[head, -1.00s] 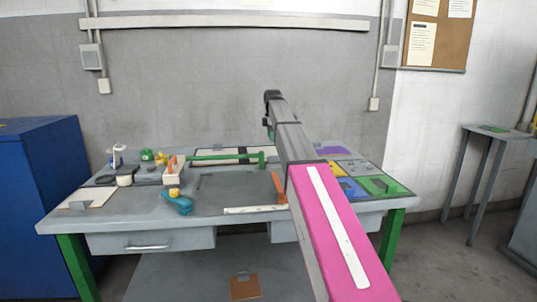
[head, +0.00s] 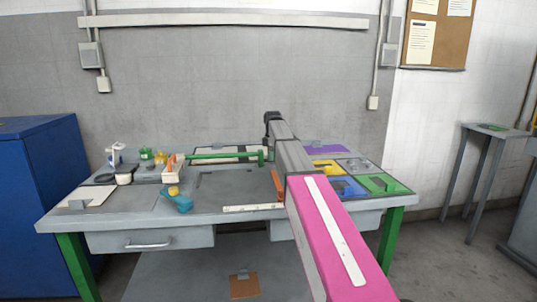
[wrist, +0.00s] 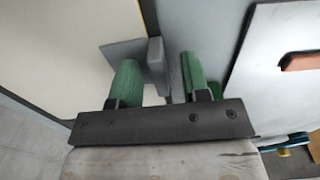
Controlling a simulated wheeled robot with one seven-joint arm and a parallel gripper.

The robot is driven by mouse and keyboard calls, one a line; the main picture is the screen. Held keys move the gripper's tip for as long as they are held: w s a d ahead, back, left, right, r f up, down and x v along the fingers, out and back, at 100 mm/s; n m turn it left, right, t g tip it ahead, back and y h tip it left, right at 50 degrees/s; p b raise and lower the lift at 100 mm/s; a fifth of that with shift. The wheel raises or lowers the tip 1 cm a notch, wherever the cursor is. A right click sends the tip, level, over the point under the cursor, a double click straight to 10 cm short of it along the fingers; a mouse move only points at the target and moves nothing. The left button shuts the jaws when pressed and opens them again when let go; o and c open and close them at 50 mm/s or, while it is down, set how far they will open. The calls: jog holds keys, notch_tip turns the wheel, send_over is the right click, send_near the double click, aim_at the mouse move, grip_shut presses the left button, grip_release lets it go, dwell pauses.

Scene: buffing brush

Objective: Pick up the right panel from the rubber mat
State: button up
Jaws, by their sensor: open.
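Pale panels with dark edges (head: 206,150) lie along the back of the workbench, partly behind a green bar and my arm. I cannot tell for certain which is the right panel. In the head view my gripper (head: 270,124) is at the back of the bench, mostly hidden by my arm. In the wrist view my gripper (wrist: 158,78) shows two green fingers, apart and empty. A grey upright tab (wrist: 155,55) stands at the edge of a cream panel (wrist: 70,35), just beyond and between the fingertips. Contact cannot be told.
A grey mat (head: 240,185) takes the bench middle, with an orange piece (head: 278,185) at its right. A green bar (head: 215,155) runs across the back. A blue-yellow tool (head: 177,200) and small containers are left. Coloured trays (head: 383,184) fill the right.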

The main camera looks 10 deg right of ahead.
grip_shut()
jog(key=shift+r, duration=0.1)
